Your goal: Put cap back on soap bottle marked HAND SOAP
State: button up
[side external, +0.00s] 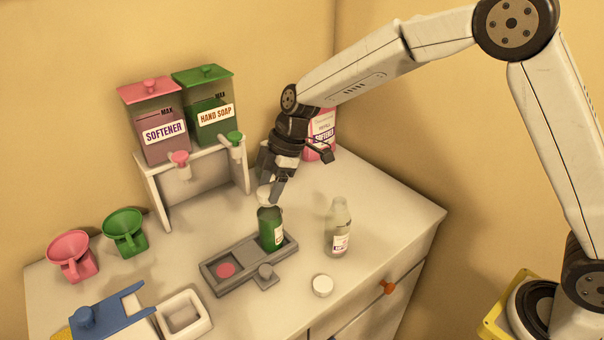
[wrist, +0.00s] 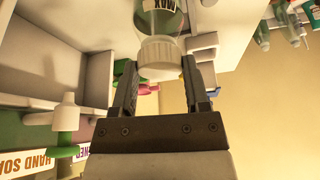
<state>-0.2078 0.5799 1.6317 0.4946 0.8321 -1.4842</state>
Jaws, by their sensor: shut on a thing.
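A green-filled bottle (side external: 271,230) stands upright in the right part of a grey tray (side external: 222,287). Its label is too small to read in the side view. My gripper (side external: 270,191) is over its top, pointing down, with its fingers shut on a white cap (side external: 264,193). In the wrist view my gripper (wrist: 163,78) has a finger on each side of the white cap (wrist: 160,52), and the bottle (wrist: 161,18) is directly behind it, in line. I cannot tell whether the cap is seated on the neck or just above it.
A clear, uncapped bottle (side external: 338,230) stands right of the tray, and a loose white cap (side external: 322,285) lies in front. Behind are the SOFTENER dispenser (side external: 155,120) and HAND SOAP dispenser (side external: 210,120) on a stand. Pink (side external: 72,255) and green (side external: 125,232) funnels stand at left.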

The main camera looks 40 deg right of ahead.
jog(key=shift+f, duration=0.15)
jog(key=o, duration=1.3)
jog(key=shift+r, duration=3.55)
jog(key=s+d+f+m+h, duration=0.1)
jog(key=s+d+m, duration=0.1)
jog(key=s+d, duration=0.1)
jog(key=s+d+f+m, duration=0.2)
jog(key=s+d+m, duration=0.1)
jog(key=s+d+f+m+t+h, duration=0.1)
jog(key=s+d+f+m, duration=0.1)
jog(key=d+m, duration=0.1)
jog(key=shift+s+d+h, duration=0.3)
jog(key=shift+s+d, duration=0.1)
jog(key=shift+d, duration=0.15)
jog(key=s+d+f+m+h, duration=0.1)
jog(key=s+d+f+m, duration=0.1)
jog(key=s, duration=0.4)
jog(key=s+d+f+m, duration=0.2)
jog(key=s+d+m, duration=0.2)
jog(key=s+m, duration=0.1)
jog(key=shift+s+d+f+m+t+h, duration=0.3)
jog(key=shift+s+f+m+t+h, duration=0.1)
jog(key=shift+s, duration=0.3)
